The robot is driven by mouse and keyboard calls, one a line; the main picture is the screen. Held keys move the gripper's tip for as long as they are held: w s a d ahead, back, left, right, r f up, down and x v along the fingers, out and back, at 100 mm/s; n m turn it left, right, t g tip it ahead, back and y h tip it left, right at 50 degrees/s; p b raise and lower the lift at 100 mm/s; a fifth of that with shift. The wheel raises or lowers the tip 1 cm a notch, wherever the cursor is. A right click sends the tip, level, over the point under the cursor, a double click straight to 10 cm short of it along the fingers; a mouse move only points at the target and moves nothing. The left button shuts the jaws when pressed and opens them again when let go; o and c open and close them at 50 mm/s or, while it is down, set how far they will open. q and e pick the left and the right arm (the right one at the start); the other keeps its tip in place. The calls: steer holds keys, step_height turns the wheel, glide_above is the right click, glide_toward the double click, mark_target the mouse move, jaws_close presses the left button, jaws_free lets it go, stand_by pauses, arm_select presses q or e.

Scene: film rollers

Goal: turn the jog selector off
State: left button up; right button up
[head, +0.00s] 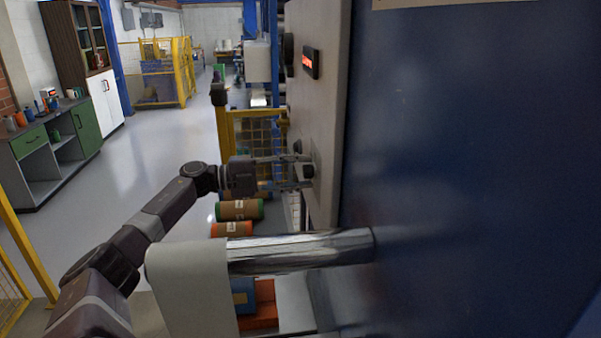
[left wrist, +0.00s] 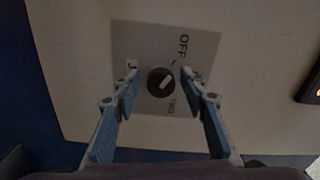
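The jog selector (left wrist: 161,82) is a round black knob with a white mark, on a grey plate (left wrist: 150,42) in the left wrist view. The plate reads "OFF" at the upper right, with other lettering partly hidden by the fingers. The white mark lies diagonally; I cannot tell which end is the pointer. My left gripper (left wrist: 166,92) is open, one finger on either side of the knob, and contact is not clear. In the head view, the left gripper (head: 300,172) reaches the side panel at the dark knob (head: 308,171). My right gripper is not in view.
The pale machine panel (head: 318,110) carries a red-lit display (head: 310,62) above the selector. A shiny roller (head: 300,251) juts out below my left arm. A large blue machine wall (head: 470,170) fills the right. Colored rolls (head: 240,210) lie beyond the arm. Open floor (head: 150,150) is at left.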

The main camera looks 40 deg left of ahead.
arm_select(q)
steer(key=shift+s, duration=0.1)
steer(key=v, duration=1.2)
stand_by(0.6)
